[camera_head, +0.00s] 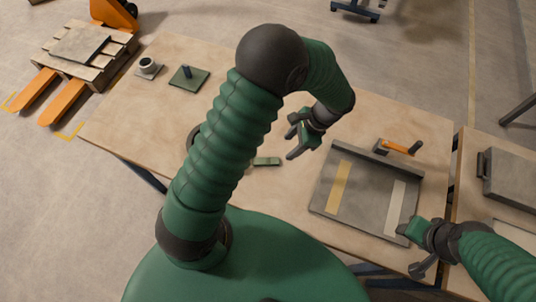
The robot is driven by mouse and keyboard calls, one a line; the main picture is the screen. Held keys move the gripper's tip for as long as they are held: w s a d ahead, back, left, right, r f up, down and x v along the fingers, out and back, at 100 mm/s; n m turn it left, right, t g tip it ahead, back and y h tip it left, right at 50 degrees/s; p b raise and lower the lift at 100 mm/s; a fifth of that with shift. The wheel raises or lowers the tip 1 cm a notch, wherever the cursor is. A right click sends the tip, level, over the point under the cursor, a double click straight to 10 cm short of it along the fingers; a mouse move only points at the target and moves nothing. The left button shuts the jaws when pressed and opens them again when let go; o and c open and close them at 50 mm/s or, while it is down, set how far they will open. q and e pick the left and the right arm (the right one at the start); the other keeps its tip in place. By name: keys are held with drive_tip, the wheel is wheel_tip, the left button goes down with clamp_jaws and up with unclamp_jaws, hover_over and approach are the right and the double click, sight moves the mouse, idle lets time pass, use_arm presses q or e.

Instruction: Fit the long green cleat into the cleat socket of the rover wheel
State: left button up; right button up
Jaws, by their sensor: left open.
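A small green bar (267,161), which looks like the long green cleat, lies flat on the table. Its left part is hidden behind my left arm. A dark round edge (192,137) shows just left of that arm; it may be the rover wheel, but most of it and any socket are hidden. My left gripper (293,138) is open and empty, up and to the right of the green bar and apart from it. My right gripper (409,253) looks open and empty, at the lower right corner of the grey tray.
The grey tray (364,196) holds a yellow strip and a pale strip. An orange-handled tool (397,147) lies behind it. A green plate with a peg (189,77) and a small round part (148,66) stand at the back left. The back middle table is clear.

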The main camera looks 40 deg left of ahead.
use_arm(q)
approach(268, 160)
drive_tip(key=x, duration=0.2)
drive_tip(key=a+x, duration=0.1)
drive_tip(key=x, duration=0.1)
drive_tip(key=shift+w, duration=0.1)
drive_tip(key=f, duration=0.1)
drive_tip(key=s+a+f+p, duration=0.1)
drive_tip(key=shift+s+a+f, duration=0.15)
drive_tip(key=shift+f, duration=0.1)
drive_tip(key=shift+d+f, duration=0.6)
drive_tip(key=shift+d, duration=0.25)
drive_tip(key=shift+a+f, duration=0.1)
drive_tip(key=shift+a, duration=0.45)
drive_tip(key=shift+c, duration=0.5)
drive_tip(key=shift+s+a, duration=0.1)
drive_tip(key=shift+a, duration=0.05)
drive_tip(key=shift+c, duration=1.3)
drive_tip(key=c, duration=0.5)
drive_tip(key=shift+c, duration=1.2)
drive_tip(key=shift+d, duration=0.35)
clamp_jaws()
use_arm(e)
drive_tip(key=shift+a+r, duration=0.25)
drive_tip(key=shift+r, duration=0.35)
